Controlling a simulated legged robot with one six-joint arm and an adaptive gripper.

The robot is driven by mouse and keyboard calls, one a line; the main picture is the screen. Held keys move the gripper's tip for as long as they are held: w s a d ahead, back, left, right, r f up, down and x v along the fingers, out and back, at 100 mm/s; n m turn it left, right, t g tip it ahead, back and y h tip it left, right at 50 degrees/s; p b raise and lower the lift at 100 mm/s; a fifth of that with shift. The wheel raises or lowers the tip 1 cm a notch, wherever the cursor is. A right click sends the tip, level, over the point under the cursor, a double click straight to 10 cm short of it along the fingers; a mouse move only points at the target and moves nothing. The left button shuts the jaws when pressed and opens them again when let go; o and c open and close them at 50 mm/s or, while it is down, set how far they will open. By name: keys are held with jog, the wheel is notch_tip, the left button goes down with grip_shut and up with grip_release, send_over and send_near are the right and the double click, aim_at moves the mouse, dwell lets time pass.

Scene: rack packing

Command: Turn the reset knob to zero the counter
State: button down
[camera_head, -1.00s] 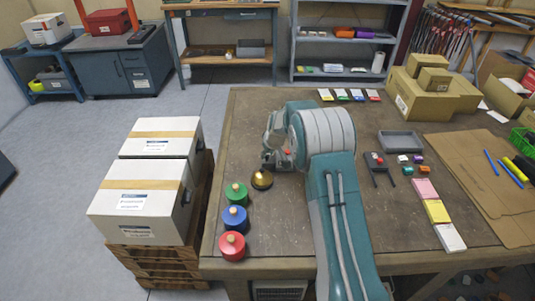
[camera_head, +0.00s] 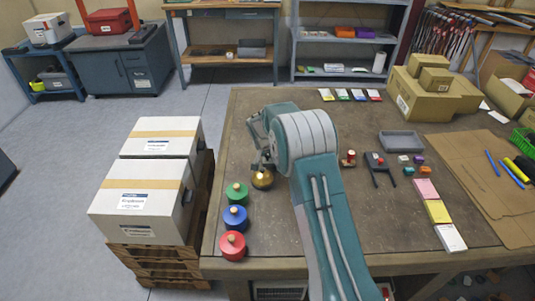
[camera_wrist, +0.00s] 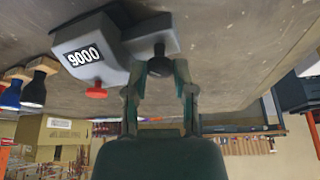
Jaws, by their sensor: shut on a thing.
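The counter (camera_wrist: 95,50) is a grey box in the wrist view, seen upside down. Its dark display (camera_wrist: 83,55) shows digits that look like 9000 in the picture, or 0006 turned upright. A red knob or button (camera_wrist: 96,92) sticks out of it. A black knob (camera_wrist: 158,52) is on its grey side part. My gripper (camera_wrist: 160,72) has its two fingers on either side of the black knob and is shut on it. In the head view my gripper (camera_head: 262,158) is low over the table's left part, and the counter is mostly hidden there by my arm.
A brass domed object (camera_head: 262,179) stands close to my gripper. Green (camera_head: 237,194), blue (camera_head: 235,218) and red (camera_head: 232,245) round pieces line the table's left edge. A grey tray (camera_head: 400,141) and cardboard boxes (camera_head: 425,97) are to the right.

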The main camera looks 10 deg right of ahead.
jog(key=m, duration=0.2)
jog(key=m+g+h, duration=0.1)
jog(key=m, duration=0.2)
jog(key=shift+a+f+m+g, duration=0.1)
jog(key=shift+a+m+g, duration=0.1)
jog(key=shift+m+g, duration=0.1)
dwell(0.5)
jog(key=c, duration=0.7)
grip_release()
jog(key=shift+w+f, duration=0.1)
jog(key=shift+a, duration=0.1)
jog(key=v, duration=1.2)
jog(key=shift+a, duration=0.35)
